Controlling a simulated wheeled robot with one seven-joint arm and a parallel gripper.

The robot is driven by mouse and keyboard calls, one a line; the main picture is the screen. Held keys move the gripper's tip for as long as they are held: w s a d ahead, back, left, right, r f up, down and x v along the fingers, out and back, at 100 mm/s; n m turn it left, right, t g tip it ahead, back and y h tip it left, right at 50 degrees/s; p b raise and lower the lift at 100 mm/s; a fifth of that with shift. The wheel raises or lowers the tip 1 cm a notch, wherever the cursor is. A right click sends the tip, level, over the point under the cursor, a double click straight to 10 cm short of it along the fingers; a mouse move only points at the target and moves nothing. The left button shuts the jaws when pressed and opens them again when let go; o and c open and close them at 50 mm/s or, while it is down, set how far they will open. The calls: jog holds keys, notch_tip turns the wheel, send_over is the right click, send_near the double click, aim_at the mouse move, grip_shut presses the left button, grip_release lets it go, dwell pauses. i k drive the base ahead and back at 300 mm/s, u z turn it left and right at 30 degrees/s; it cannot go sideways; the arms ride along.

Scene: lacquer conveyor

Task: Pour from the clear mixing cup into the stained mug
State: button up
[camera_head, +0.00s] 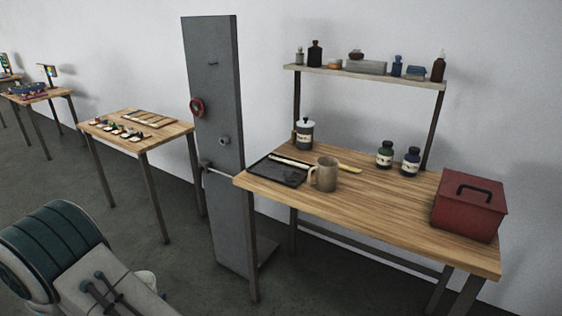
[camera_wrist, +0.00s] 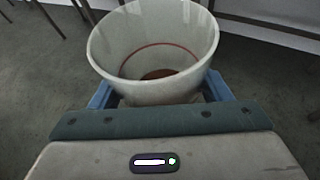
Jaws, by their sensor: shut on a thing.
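The clear mixing cup (camera_wrist: 152,52) fills the top of the wrist view. It is a wide translucent cup with a red line around its inside and some reddish-brown stuff at the bottom. My gripper (camera_wrist: 160,95) is shut on it, with a blue finger on each side. The cup looks roughly upright, above the floor. My arm is at the lower left, well apart from the mug.
A lidded canister (camera_head: 304,135), two dark labelled jars (camera_head: 385,154) and a red toolbox (camera_head: 468,207) stand on the workbench. A shelf (camera_head: 350,72) with bottles is above it. A grey metal post (camera_head: 215,130) stands at its left end. The bench's front middle is clear.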

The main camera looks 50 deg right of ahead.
aim_at(322, 176)
jog(key=u, duration=0.3)
jog(key=i, duration=2.1)
jog(key=z, duration=3.6)
